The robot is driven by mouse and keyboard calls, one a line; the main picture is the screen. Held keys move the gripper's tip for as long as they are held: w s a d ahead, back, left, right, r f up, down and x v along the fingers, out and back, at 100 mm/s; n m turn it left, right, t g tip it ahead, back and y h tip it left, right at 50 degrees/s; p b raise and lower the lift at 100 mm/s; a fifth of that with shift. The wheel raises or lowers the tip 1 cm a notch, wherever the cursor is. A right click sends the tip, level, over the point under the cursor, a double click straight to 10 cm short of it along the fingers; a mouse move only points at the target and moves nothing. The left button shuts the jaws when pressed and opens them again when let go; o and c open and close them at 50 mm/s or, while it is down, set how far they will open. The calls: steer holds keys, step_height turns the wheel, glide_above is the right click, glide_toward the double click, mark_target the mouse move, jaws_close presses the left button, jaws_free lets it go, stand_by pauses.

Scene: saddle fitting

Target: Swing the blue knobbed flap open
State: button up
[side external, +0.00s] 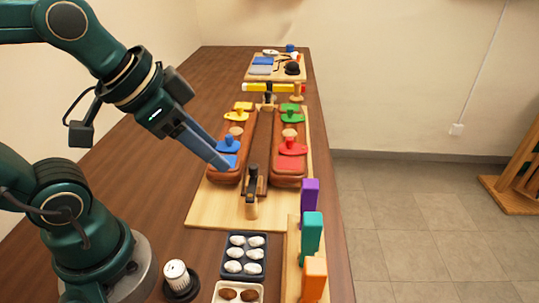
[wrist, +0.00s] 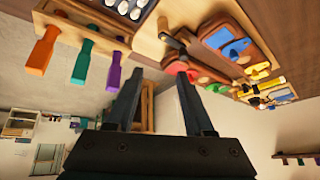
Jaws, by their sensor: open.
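The blue knobbed flap (side external: 228,146) lies on the near half of the left brown saddle-shaped piece (side external: 225,178), with a blue square pad (side external: 230,161) just in front of it. In the wrist view, the blue flap (wrist: 236,49) and the blue pad (wrist: 220,36) show at the upper right. My gripper (side external: 222,163) comes in from the left with its fingers pointing down toward the pad. The side view does not show the height gap clearly.
A red flap (side external: 291,148) sits on the right brown piece, with yellow and green flaps farther back. A dark upright handle (side external: 252,185) stands between the pieces. Purple, teal and orange blocks (side external: 312,235) line the right edge. An egg tray (side external: 245,255) is in front.

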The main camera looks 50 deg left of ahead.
steer(key=w+a, duration=0.2)
steer(key=w, duration=0.2)
steer(key=n+g, duration=0.2)
steer(key=n, duration=0.1)
glide_above(228, 136)
steer(key=s, duration=0.2)
steer(key=shift+y, duration=0.3)
step_height(228, 136, down, 6)
steer(key=shift+d+f, duration=0.1)
steer(key=shift+d, duration=0.05)
steer(key=shift+s+a+f, duration=0.1)
steer(key=shift+a+f, duration=0.1)
steer(key=shift+f, duration=0.05)
steer(key=shift+x, duration=2.4)
steer(key=shift+r, duration=0.1)
jaws_close()
